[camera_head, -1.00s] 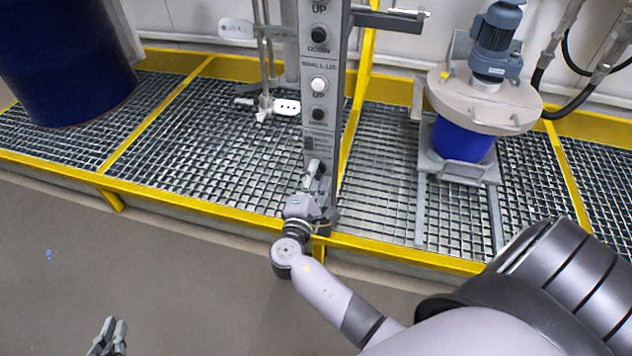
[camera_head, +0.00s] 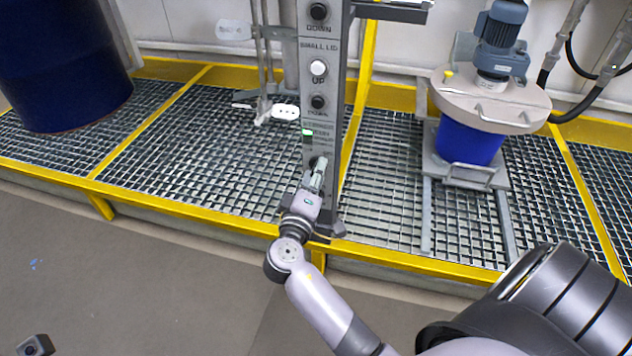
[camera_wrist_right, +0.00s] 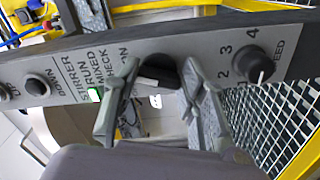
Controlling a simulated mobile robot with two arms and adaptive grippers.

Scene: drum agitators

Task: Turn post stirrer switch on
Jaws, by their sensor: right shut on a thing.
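The grey control post (camera_head: 323,200) stands upright on the grating, with buttons and labels down its front. The black stirrer switch knob (camera_wrist_right: 158,72) is between the fingertips of my right gripper (camera_wrist_right: 162,68) in the wrist view. My right gripper (camera_head: 316,172) is shut on this knob near the lower part of the post; it mostly hides the knob in the head view. A small indicator (camera_head: 307,132) above it glows green, and it also shows in the wrist view beside the stirrer label (camera_wrist_right: 94,95). Only a tip of my left gripper (camera_head: 36,345) shows at the bottom left.
A speed knob (camera_wrist_right: 254,66) sits beside the switch on the post. A dark blue drum (camera_head: 62,70) stands at the left. A blue vessel (camera_head: 467,143) with a lid and motor (camera_head: 502,38) is at the right. A yellow frame edge (camera_head: 160,215) borders the grating.

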